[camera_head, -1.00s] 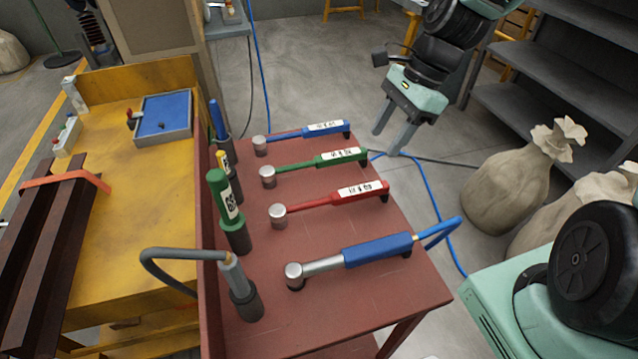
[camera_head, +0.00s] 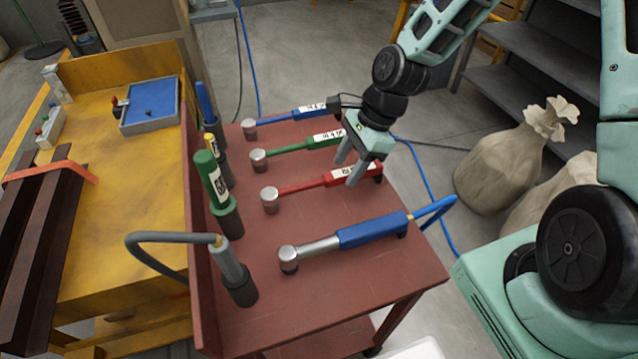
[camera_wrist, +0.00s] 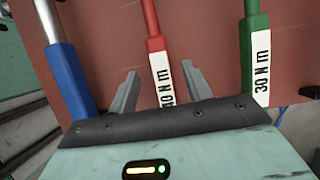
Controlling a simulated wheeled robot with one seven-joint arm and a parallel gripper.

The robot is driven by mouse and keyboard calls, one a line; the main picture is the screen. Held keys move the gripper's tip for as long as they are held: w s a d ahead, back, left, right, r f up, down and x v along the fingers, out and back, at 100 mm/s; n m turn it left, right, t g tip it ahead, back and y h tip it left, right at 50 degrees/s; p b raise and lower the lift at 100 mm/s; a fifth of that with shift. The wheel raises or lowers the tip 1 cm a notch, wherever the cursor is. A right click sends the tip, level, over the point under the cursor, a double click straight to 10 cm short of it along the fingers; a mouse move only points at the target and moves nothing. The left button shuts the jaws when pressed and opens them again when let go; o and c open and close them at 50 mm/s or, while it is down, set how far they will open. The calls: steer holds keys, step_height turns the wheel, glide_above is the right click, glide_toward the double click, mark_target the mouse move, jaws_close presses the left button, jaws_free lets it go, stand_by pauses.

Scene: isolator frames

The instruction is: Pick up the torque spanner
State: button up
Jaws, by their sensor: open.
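Several torque spanners lie side by side on the red-brown trolley top (camera_head: 330,285): a small blue one (camera_head: 280,118) at the back, a green one (camera_head: 293,147), a red one (camera_head: 300,186), and a larger blue-and-silver one (camera_head: 370,231) at the front. My gripper (camera_head: 348,168) is open and empty above the handle end of the red spanner. In the wrist view, the red spanner (camera_wrist: 152,20) runs between my two fingers, its white label partly hidden by my gripper. The green spanner (camera_wrist: 256,35), labelled 30 N m, is to the right; the larger blue one (camera_wrist: 66,75) is to the left.
Upright tools, including a green-handled one (camera_head: 210,178) and a grey hooked one (camera_head: 228,262), stand along the trolley's left side. A yellow bench (camera_head: 125,200) adjoins on the left. Sacks (camera_head: 500,172) and grey shelves (camera_head: 510,98) stand to the right.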

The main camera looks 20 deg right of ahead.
mark_target(342, 173)
steer(key=x, duration=0.3)
steer(key=shift+w+a+f, duration=0.1)
steer(key=shift+a+f, duration=0.15)
steer(key=shift+f, duration=0.05)
jaws_close()
steer(key=shift+r, duration=0.1)
